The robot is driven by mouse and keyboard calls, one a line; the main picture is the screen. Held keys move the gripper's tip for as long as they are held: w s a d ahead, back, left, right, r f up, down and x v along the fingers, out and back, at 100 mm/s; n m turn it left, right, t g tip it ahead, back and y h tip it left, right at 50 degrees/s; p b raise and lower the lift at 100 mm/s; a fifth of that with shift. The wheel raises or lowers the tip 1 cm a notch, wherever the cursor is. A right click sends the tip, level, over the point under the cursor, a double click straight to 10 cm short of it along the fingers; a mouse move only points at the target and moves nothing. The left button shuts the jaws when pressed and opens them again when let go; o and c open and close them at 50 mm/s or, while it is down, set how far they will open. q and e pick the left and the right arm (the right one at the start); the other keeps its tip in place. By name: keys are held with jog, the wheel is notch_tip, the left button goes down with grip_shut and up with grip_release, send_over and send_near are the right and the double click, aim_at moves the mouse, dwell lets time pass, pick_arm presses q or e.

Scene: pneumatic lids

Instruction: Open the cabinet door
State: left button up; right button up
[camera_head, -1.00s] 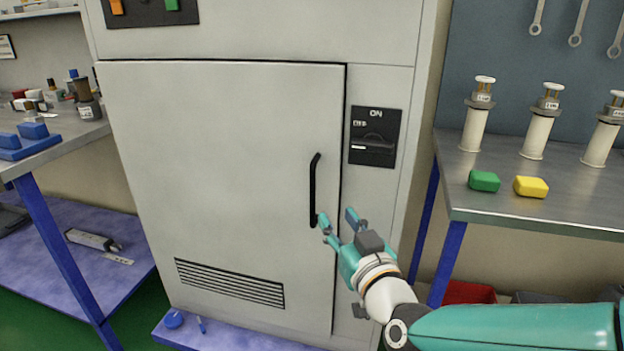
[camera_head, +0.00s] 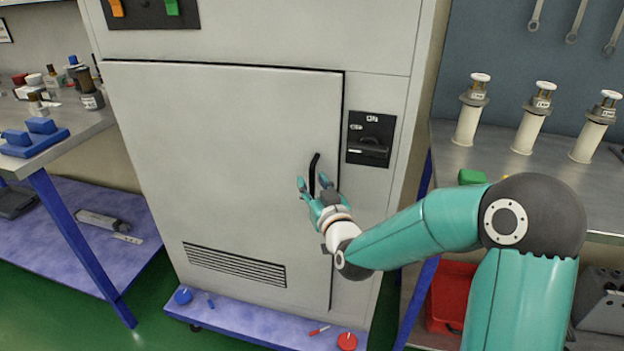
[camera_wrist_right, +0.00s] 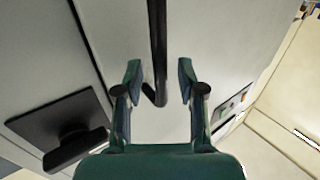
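The cabinet door (camera_head: 220,160) is a large light grey panel with a vent grille low on it. It stands closed in its frame. Its black vertical handle (camera_head: 314,172) is near the right edge. My right gripper (camera_head: 314,184) is at the lower part of the handle, its fingers on either side. In the right wrist view the handle (camera_wrist_right: 158,50) passes between the two spread fingers of the gripper (camera_wrist_right: 158,82), with space on both sides. My left gripper is not in view.
A black switch panel (camera_head: 371,138) is right of the door. A right bench (camera_head: 460,153) holds white cylinders and a green block (camera_head: 471,177). A left bench (camera_head: 85,125) holds blue parts. A blue-violet ledge (camera_head: 250,318) lies under the cabinet, with small items on it.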

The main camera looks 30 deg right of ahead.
jog(key=shift+w+d, duration=0.15)
jog(key=shift+w, duration=0.3)
grip_shut()
